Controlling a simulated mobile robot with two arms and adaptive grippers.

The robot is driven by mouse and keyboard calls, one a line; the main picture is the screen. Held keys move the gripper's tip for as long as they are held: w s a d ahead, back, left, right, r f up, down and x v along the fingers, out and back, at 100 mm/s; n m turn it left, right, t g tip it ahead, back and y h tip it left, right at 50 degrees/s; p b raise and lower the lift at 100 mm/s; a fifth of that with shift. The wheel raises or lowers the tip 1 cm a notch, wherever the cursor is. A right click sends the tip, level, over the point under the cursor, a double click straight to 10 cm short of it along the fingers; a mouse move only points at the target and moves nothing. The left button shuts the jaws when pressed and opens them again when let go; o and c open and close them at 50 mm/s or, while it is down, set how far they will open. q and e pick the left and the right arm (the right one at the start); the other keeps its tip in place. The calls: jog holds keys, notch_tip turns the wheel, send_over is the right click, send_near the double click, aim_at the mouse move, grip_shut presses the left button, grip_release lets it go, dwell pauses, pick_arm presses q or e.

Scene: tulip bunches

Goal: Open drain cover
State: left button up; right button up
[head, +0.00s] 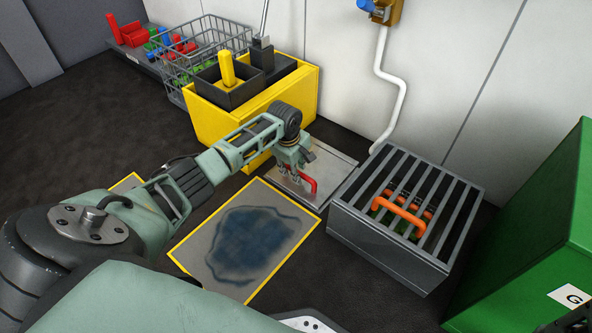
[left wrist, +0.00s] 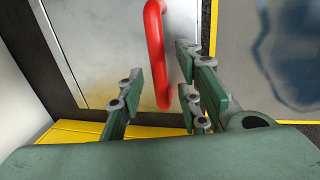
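The drain cover (head: 337,163) is a grey metal plate set in the floor, flat and closed, with a red handle (head: 309,184). It also fills the upper left of the left wrist view (left wrist: 95,45). My left gripper (head: 294,172) is over the plate at the handle. In the left wrist view its fingers (left wrist: 155,92) are spread, with the red handle (left wrist: 155,45) running between them. I see gaps between the fingers and the handle. The arm and gripper hide part of the plate. My right gripper's fingers are not in view.
A yellow bin (head: 230,122) with black boxes stands behind the gripper. A grey slatted crate (head: 380,255) with an orange handle stands to the right. A yellow-edged mat (head: 200,255) with a dark blue stain lies in front. A green cabinet (head: 530,240) is at the right.

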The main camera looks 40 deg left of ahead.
pick_arm(q)
jog(key=shift+c, duration=0.3)
grip_shut()
jog(key=shift+r, duration=0.1)
